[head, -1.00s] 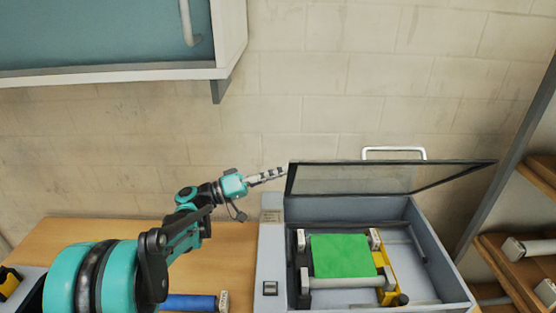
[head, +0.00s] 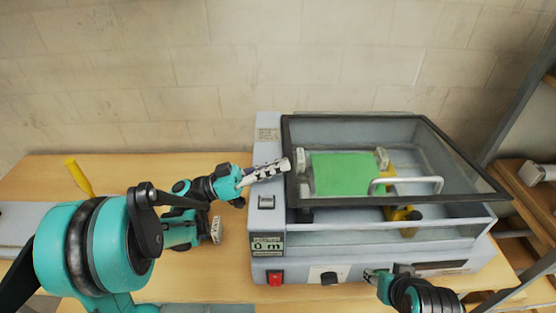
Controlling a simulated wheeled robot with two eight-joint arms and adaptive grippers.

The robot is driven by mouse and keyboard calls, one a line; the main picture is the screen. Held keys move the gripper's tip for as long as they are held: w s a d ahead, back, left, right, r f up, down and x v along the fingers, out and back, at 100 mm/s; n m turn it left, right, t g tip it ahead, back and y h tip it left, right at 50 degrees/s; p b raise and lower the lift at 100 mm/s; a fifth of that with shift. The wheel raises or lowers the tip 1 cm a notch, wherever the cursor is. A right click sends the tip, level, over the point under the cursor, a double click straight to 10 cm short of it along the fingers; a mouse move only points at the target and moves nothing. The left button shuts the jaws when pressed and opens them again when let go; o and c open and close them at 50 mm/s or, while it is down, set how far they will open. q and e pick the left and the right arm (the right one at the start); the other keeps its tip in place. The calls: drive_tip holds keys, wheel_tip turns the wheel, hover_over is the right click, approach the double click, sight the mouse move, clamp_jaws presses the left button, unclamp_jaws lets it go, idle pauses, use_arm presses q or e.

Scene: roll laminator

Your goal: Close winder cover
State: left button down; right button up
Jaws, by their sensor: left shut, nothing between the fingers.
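The winder cover (head: 347,201), a clear panel in a dark frame with a pale handle (head: 405,180), lies low over the grey laminator (head: 267,225). Its front edge appears a little above the body's front rim, so it looks slightly raised. Through it I see a green sheet (head: 342,173) between rollers. My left gripper (head: 284,166) is shut and empty, beside the cover's left edge; I cannot tell whether it touches. My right gripper (head: 371,274) is low at the machine's front panel, apart from the handle; its fingers are too small to read.
The front panel carries a red switch (head: 275,278), a dark knob (head: 328,277) and a small display (head: 267,244). A wooden table (head: 150,165) lies under the machine, with a yellow-handled thing (head: 78,176) at left. Wooden shelves (head: 535,205) stand at right.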

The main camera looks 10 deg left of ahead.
use_arm(q)
drive_tip(key=shift+f, duration=0.6)
drive_tip(key=shift+r, duration=0.1)
drive_tip(key=shift+r, duration=0.25)
drive_tip(key=r+p, duration=0.3)
drive_tip(key=r, duration=0.1)
drive_tip(key=shift+a, duration=0.25)
drive_tip(key=v, duration=1)
drive_tip(key=shift+w+f, duration=0.35)
